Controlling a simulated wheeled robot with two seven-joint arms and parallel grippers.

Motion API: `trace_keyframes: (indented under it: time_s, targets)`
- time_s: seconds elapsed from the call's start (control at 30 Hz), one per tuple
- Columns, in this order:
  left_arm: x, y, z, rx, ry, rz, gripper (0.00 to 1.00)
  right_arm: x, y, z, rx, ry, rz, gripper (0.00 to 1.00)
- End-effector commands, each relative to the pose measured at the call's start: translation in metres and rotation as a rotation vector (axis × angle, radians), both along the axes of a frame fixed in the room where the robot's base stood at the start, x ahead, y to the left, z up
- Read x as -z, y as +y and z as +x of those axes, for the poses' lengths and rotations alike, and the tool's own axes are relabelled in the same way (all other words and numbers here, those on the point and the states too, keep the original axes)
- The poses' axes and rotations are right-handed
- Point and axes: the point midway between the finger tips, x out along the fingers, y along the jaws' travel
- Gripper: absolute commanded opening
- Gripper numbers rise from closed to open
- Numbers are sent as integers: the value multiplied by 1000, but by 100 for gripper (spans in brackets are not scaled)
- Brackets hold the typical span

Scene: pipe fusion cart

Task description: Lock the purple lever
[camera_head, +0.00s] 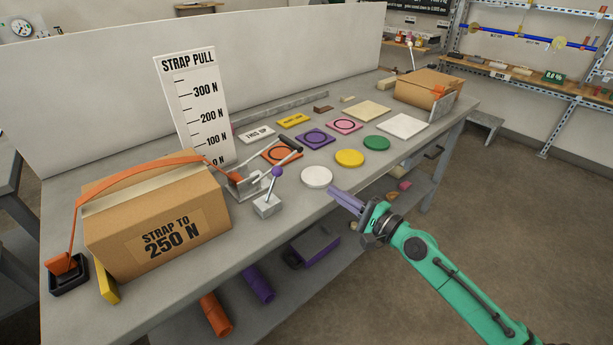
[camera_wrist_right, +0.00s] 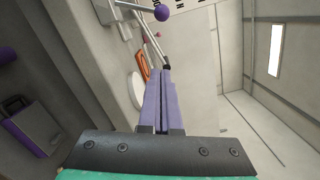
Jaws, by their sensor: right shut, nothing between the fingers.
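The purple lever (camera_head: 277,172) has a round purple knob on a thin metal rod, which rises tilted from a small grey block (camera_head: 267,206) near the bench's front edge. Its knob also shows at the top of the right wrist view (camera_wrist_right: 161,13). My right gripper (camera_head: 332,190) is shut and empty, its purple fingers at the front edge of the bench, to the right of the lever and apart from it. In the right wrist view its fingers (camera_wrist_right: 160,72) lie together. My left gripper is not in view.
A strapped cardboard box (camera_head: 157,215) stands left of the lever. A ratchet with a dark handle (camera_head: 290,150) sits just behind it. A white disc (camera_head: 317,177) lies between lever and gripper. A yellow disc (camera_head: 349,158) and several coloured plates lie farther right.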

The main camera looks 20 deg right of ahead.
Motion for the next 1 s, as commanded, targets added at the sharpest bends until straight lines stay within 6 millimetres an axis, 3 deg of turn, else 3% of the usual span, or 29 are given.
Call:
trace_keyframes:
  time_s: [0.2,0.33,0.73,0.8,1.0]
  targets:
    - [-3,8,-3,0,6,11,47,-1,0,2,3,0,-2,0]
    - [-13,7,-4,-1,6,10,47,-5,5,15,5,-2,0,0]
    - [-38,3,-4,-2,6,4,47,-6,43,92,4,-2,-3,0]
    - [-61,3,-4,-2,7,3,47,-17,56,89,0,4,-3,0]
    - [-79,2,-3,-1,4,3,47,-19,77,83,3,1,-5,0]
